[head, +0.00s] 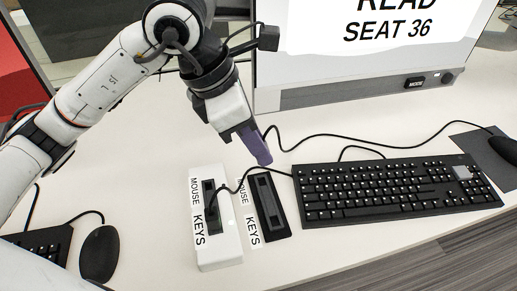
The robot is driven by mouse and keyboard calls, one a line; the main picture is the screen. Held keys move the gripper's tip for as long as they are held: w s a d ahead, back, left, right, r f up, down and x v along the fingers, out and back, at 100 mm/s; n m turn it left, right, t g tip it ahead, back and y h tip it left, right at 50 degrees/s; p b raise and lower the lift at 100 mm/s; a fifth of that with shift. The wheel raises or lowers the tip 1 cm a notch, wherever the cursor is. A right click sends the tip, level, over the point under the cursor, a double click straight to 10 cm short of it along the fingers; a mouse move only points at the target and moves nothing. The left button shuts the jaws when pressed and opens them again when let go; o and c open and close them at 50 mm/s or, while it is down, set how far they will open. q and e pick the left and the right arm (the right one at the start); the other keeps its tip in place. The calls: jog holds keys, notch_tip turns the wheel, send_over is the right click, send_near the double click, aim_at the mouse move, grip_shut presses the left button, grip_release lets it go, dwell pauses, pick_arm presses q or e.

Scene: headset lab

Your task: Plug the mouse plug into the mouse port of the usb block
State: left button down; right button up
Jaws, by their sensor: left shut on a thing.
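The white usb block (229,248) lies on the desk with MOUSE and KEYS labels and a dark recessed strip. A black plug (211,207) with a cable sits in its strip near the KEYS label; the strip's far end by MOUSE looks empty. My left gripper (258,155) has purple fingers pointing down, beyond and right of the block. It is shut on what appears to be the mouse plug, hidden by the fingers. The mouse cable (350,136) runs from the mouse (503,149) to these fingers. My right gripper is out of view.
A black holder (281,226) with MOUSE and KEYS labels lies right of the block. A keyboard (395,190) lies further right, and a monitor (360,90) stands behind. Another mouse (99,254) is at lower left. Clear desk lies left of the block.

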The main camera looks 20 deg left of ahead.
pick_arm(q)
notch_tip(320, 180, up, 4)
jog(key=shift+r+p, duration=0.1)
jog(key=shift+p, duration=0.8)
jog(key=shift+r+p, duration=0.85)
jog(key=shift+r, duration=0.4)
jog(key=shift+f, duration=0.1)
jog(key=s+a+b, duration=0.4)
jog(key=s+a, duration=0.2)
jog(key=a, duration=0.2)
jog(key=shift+s+a, duration=0.15)
